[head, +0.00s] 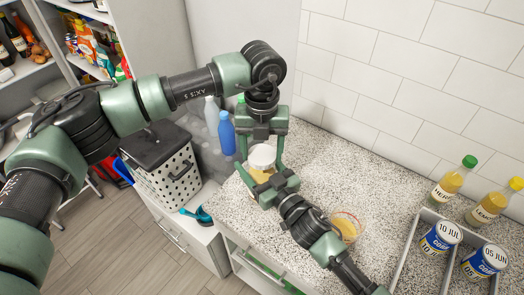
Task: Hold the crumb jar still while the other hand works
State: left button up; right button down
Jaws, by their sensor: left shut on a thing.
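The crumb jar (262,158) stands upright on the speckled counter, with a white top and tan contents partly showing below. My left gripper (262,150) comes down from above, its fingers on either side of the jar, and is shut on it. My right gripper (268,186) comes in from the lower right and is close in front of the jar, covering its lower part. Whether the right fingers are open, shut or touching the jar is not clear.
A clear bowl (346,226) with orange contents sits beside my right forearm. A grey tray (408,248) at right holds dated cans (441,238); oil bottles (452,182) stand behind. A blue bottle (227,134), a perforated basket (168,180) and a teal scoop (203,215) are left.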

aim_at(262, 154)
pick_arm(q)
jog(key=shift+r, duration=2)
pick_arm(e)
jog(key=shift+c, duration=0.6)
grip_release()
